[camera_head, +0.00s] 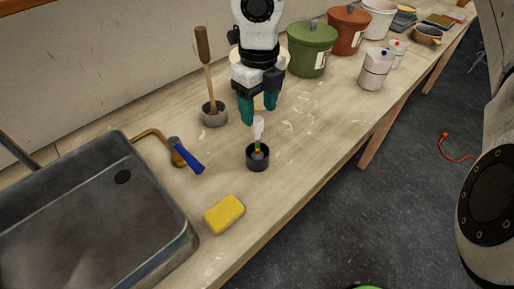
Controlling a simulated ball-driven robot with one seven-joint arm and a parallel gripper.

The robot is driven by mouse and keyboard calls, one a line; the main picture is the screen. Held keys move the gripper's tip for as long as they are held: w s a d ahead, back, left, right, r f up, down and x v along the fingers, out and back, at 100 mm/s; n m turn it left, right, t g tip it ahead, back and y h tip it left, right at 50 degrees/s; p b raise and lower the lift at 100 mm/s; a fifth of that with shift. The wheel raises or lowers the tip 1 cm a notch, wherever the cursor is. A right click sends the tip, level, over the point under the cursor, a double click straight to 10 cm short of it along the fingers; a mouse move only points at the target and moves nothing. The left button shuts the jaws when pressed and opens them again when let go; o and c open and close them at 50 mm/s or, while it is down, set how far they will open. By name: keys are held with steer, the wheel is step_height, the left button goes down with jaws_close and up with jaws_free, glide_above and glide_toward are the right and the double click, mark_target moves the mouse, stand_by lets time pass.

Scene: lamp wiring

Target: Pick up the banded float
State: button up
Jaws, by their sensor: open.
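The banded float (258,133) stands upright in a small dark round cup (251,164) on the wooden counter. Its top is white, with thin coloured bands lower down, and its lower end is inside the cup. My gripper (259,115) points down with teal fingers spread apart, open and empty. In the picture the fingertips are just above and around the float's white top. I cannot tell from this one view whether they are level with it or behind it.
A yellow sponge (224,214), a metal sink (160,190) and a blue-handled tap (187,157) are front left. A grey pot (214,121) with a wooden-handled tool (205,65) stands left of my gripper. Green (312,50) and red (348,32) canisters stand behind. The counter right of the cup is clear.

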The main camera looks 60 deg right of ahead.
mark_target(258, 119)
steer(key=shift+a+f+p, duration=0.2)
steer(key=shift+f+p, duration=0.15)
steer(key=shift+f, duration=1.8)
jaws_close()
